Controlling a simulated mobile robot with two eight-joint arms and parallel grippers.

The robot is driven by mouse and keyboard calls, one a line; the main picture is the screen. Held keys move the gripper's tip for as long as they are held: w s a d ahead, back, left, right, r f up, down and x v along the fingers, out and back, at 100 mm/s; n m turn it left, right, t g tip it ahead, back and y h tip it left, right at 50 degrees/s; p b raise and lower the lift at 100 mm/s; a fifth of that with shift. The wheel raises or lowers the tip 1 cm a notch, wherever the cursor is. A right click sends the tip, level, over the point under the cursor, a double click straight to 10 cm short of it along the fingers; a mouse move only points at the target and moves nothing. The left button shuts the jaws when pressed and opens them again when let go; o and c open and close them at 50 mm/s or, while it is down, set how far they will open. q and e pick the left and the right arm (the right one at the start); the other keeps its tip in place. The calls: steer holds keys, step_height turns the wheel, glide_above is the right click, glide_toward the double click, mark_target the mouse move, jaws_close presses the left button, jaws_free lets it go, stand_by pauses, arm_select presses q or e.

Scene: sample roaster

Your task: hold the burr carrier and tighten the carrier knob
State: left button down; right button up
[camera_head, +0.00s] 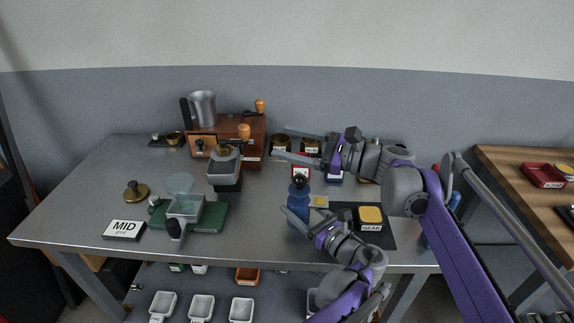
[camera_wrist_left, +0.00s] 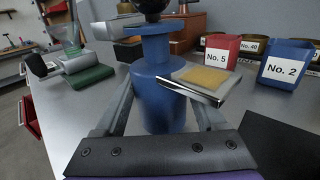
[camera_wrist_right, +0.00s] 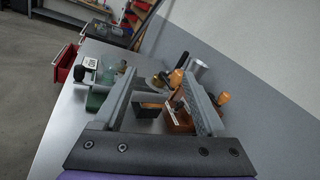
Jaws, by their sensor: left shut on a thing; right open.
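The burr carrier is a blue flanged cylinder (camera_head: 298,207) standing upright near the table's front edge. It fills the middle of the left wrist view (camera_wrist_left: 165,100). The carrier knob, a black ball (camera_head: 299,179), sits on top; its lower part shows at the top edge of the left wrist view (camera_wrist_left: 153,7). My left gripper (camera_head: 296,213) is shut on the carrier's body, one finger on each side. My right gripper (camera_head: 281,142) is open and empty, above the table behind the carrier and pointing left. The right wrist view shows neither carrier nor knob between its fingers.
A silver plate with a yellow pad (camera_wrist_left: 205,82) lies close beside the carrier. A yellow-topped GEAR box (camera_head: 370,217) is on a black mat to the right. A grey-and-black grinder (camera_head: 224,167) and wooden box (camera_head: 255,135) stand behind left.

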mark_target(300, 181)
steer(key=d+f+n+g, duration=0.1)
steer(key=d+f+n, duration=0.1)
steer(key=n, duration=0.7)
steer(key=d+f+n+g+y, duration=0.1)
steer(key=d+f+n+g, duration=0.1)
steer(key=n, duration=0.7)
steer(key=d+f+n+g, duration=0.2)
steer(key=n, duration=0.7)
steer(key=shift+s+f, duration=0.15)
steer(key=shift+f, duration=0.1)
steer(key=n, duration=0.2)
steer(key=f+n, duration=0.1)
steer(key=n, duration=0.2)
steer(key=shift+s+d+f+g, duration=0.15)
steer(key=shift+f+g, duration=0.05)
steer(key=shift+g, duration=0.1)
steer(key=n, duration=0.2)
steer(key=f+n, duration=0.1)
steer(key=n, duration=0.1)
steer(key=n+g, duration=0.1)
steer(key=shift+s+d+f+n, duration=0.2)
steer(key=shift+f+n, duration=0.1)
steer(key=shift+n, duration=0.1)
steer(key=shift+a+f+n, duration=0.1)
steer(key=shift+n, duration=0.2)
steer(key=shift+a, duration=0.3)
steer(key=a, duration=0.6)
steer(key=shift+s+a, duration=0.2)
steer(key=shift+a, duration=0.15)
steer(key=shift+c, duration=0.2)
